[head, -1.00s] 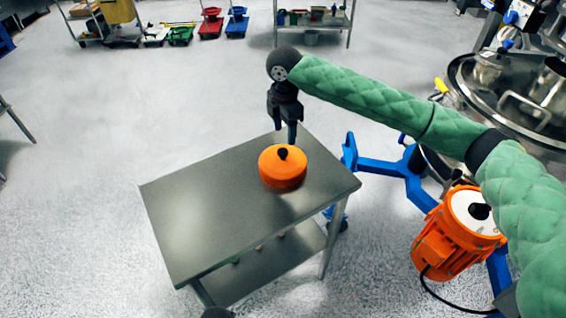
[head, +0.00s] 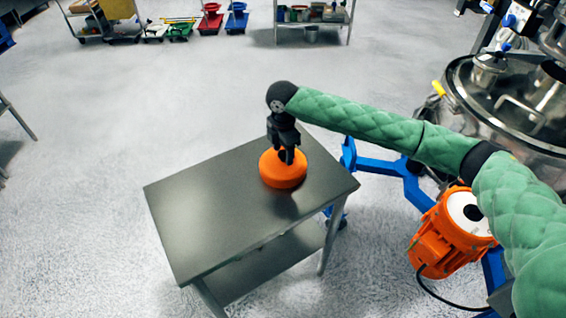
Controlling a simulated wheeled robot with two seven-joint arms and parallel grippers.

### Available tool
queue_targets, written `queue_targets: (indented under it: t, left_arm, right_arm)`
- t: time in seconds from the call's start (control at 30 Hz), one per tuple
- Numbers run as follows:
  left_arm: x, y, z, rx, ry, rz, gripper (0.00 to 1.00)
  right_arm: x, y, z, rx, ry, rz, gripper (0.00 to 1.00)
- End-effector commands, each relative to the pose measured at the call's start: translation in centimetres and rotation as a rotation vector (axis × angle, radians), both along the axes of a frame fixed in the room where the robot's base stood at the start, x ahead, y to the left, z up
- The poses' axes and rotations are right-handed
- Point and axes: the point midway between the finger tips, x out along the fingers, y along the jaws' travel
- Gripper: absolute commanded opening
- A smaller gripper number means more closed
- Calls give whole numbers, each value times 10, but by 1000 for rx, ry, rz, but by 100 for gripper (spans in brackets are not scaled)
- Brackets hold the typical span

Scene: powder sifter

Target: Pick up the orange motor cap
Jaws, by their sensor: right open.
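The orange motor cap (head: 283,174) is a round, squat piece on the steel table's top, toward its far right part. My right gripper (head: 287,157) points down right over the cap, with its fingers at the cap's top centre. The fingers are open. They hide the cap's black knob, so I cannot tell whether they touch it. My left gripper is not in view.
The steel table (head: 205,205) is otherwise bare on top and has a lower shelf. An orange motor (head: 447,240) on a blue frame (head: 388,172) stands at the right, beside a steel vessel (head: 500,120). Open floor lies to the left.

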Motion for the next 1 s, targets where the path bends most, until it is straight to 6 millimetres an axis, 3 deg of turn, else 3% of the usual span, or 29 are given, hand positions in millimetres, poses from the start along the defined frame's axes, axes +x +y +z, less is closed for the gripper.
queue_targets:
  t: [0.33, 0.6, 0.63, 1.0]
  left_arm:
    - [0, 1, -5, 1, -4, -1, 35]
    - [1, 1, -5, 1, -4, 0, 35]
    - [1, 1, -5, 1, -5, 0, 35]
    - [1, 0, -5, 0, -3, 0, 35]
  right_arm:
    - [0, 0, -5, 1, 0, 0, 55]
    - [0, 0, -5, 1, -1, 0, 2]
    - [0, 0, -5, 1, -1, 0, 0]
    - [0, 0, -3, 1, -2, 0, 0]
